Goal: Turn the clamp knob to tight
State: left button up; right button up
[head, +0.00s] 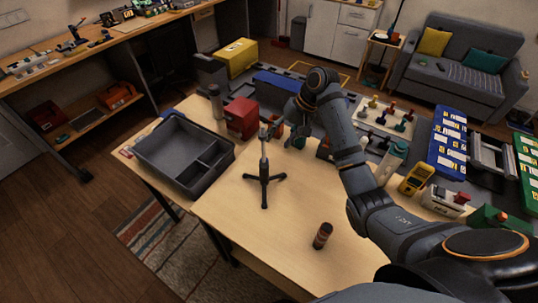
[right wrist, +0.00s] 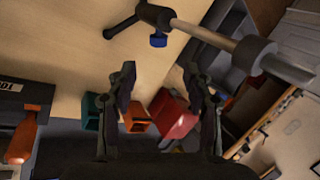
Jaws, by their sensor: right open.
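A small tripod stand (head: 264,178) with black legs and a pale upright pole is on the wooden table in the head view. In the right wrist view its pole (right wrist: 205,35) runs across the top, with a blue knob (right wrist: 158,40) on it near the dark hub. My right gripper (right wrist: 159,78) is open and empty, its fingers spread. The knob appears beyond the fingertips, roughly centred between them, with no contact visible. In the head view my right gripper (head: 273,128) is near the upper pole. The knob is too small to make out there. My left gripper is not in view.
A grey divided bin (head: 190,188) is left of the stand, with a red box (head: 241,118) behind it. A dark cylinder (head: 322,236) stands near the front edge. A yellow meter (head: 415,178) and other items line the right. Table around the stand's legs is clear.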

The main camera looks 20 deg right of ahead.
aim_at(267, 158)
jog(key=p+x, duration=0.2)
jog(key=x, duration=0.8)
jog(key=shift+w+f, duration=0.1)
jog(key=shift+f, duration=0.15)
